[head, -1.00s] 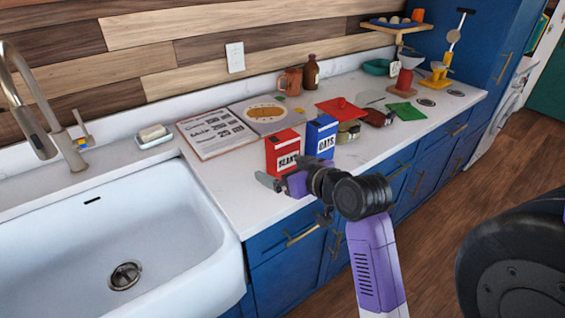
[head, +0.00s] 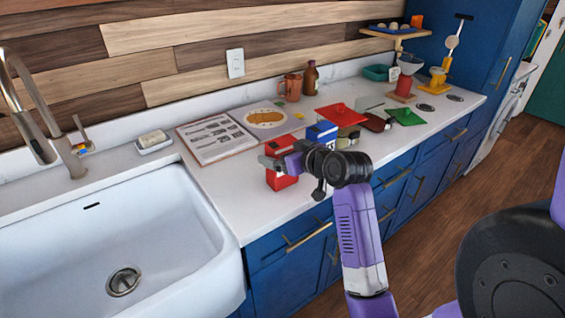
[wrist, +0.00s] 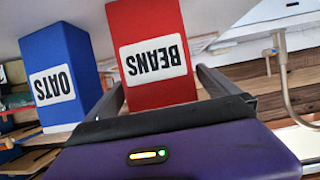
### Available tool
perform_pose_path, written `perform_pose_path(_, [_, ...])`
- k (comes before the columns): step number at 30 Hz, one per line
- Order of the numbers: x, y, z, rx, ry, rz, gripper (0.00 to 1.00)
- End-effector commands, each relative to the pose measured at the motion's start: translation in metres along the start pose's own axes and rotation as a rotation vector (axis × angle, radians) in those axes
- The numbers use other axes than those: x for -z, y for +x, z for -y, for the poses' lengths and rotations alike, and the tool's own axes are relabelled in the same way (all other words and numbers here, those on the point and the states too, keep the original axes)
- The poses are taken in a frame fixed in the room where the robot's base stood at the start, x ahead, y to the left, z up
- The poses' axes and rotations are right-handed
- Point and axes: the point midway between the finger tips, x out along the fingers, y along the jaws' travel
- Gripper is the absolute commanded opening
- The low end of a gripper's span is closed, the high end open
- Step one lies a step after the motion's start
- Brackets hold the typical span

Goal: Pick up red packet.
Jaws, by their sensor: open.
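The red packet (head: 281,180), labelled BEANS, stands on the white counter near its front edge. In the head view my gripper (head: 270,164) is in front of it and hides part of it. In the wrist view the red packet (wrist: 153,52) appears upside down, with its lower-picture end between the two fingers of my gripper (wrist: 160,88). The fingers are apart, and I cannot tell whether either touches the packet.
A blue OATS packet (head: 322,135) stands close to the right of the red one; it also shows in the wrist view (wrist: 62,78). A sink (head: 110,235) lies left. An open book (head: 215,138), mug (head: 290,85) and bottle (head: 311,76) are behind.

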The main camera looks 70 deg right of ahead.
Motion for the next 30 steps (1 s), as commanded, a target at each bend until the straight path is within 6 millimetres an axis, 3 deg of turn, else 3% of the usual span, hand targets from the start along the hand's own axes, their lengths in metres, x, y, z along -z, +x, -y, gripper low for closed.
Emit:
perform_pose_path(8, [0.0,0.004,0.0,0.0,0.0,-0.001,1.0])
perform_pose_path(20, [0.0,0.004,0.0,0.0,0.0,0.0,0.25])
perform_pose_path(30, [0.011,0.0,0.0,-0.001,-0.002,-0.006,0.25])
